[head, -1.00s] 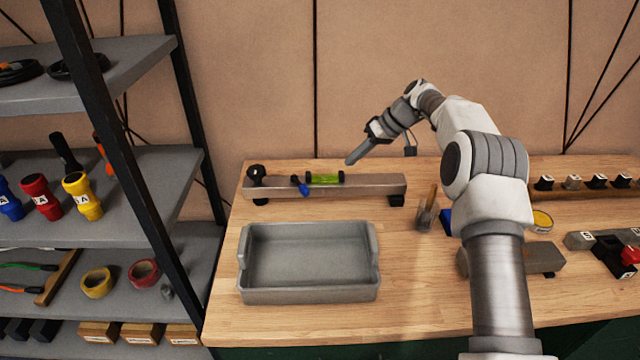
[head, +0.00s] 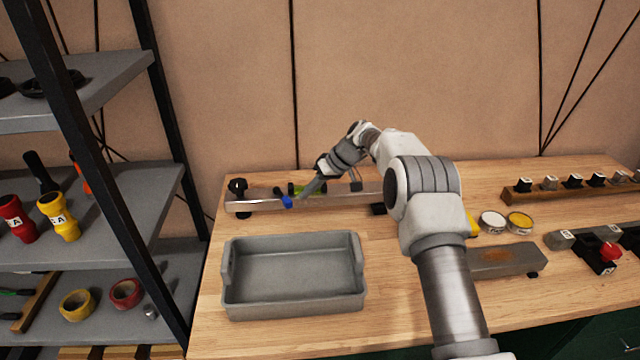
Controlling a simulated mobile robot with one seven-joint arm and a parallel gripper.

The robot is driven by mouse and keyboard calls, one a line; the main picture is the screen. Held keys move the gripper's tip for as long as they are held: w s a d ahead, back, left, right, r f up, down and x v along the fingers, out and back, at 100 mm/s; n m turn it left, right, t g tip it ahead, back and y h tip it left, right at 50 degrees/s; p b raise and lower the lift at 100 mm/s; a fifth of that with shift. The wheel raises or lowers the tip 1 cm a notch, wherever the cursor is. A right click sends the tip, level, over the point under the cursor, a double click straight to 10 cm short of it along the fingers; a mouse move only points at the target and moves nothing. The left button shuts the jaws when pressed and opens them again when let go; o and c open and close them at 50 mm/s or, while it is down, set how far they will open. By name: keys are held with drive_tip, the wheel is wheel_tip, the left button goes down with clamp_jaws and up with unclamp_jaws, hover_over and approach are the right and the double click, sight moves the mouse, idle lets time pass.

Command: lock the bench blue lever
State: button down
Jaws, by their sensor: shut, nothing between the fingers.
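The blue lever (head: 286,201) is small, with a black upper end. My gripper (head: 305,193) is shut and empty. It reaches in from the right and points down to the left, its fingertips close to the right side of the blue lever. I cannot tell whether they touch.
A black knob (head: 237,187) stands at the bar's left end. An empty grey tray (head: 293,312) sits in front of the bar. A shelf rack (head: 100,179) stands on the left. Tins (head: 519,222) and a grey block (head: 507,261) lie to the right of my arm.

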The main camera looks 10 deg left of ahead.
sight(287, 203)
drive_tip(key=shift+s+a, duration=0.75)
drive_tip(key=shift+a, duration=0.1)
drive_tip(key=shift+s+b, duration=0.15)
drive_tip(key=shift+b, duration=0.15)
drive_tip(key=shift+s+a+f+m+t+b, duration=0.1)
drive_tip(key=shift+s+a+m+t+b, duration=0.1)
drive_tip(key=shift+s+m+t+b, duration=0.25)
drive_tip(key=shift+s+a+f+m+t+b, duration=0.15)
drive_tip(key=shift+a+m+t+b, duration=0.1)
drive_tip(key=shift+m+b, duration=0.3)
drive_tip(key=s+m, duration=0.1)
drive_tip(key=a+m+t+b, duration=0.1)
drive_tip(key=shift+s+a+r+m+t+h, duration=0.15)
drive_tip(key=shift+s+a+m+t+h, duration=0.15)
drive_tip(key=shift+s+m, duration=0.1)
drive_tip(key=a+m+t+p, duration=0.1)
drive_tip(key=m, duration=0.1)
drive_tip(key=s+a+m+t+h+p, duration=0.1)
drive_tip(key=m, duration=0.1)
drive_tip(key=a+m+t+h+p, duration=0.1)
drive_tip(key=a+m, duration=0.1)
drive_tip(key=shift+s+r, duration=0.1)
drive_tip(key=shift+s, duration=0.1)
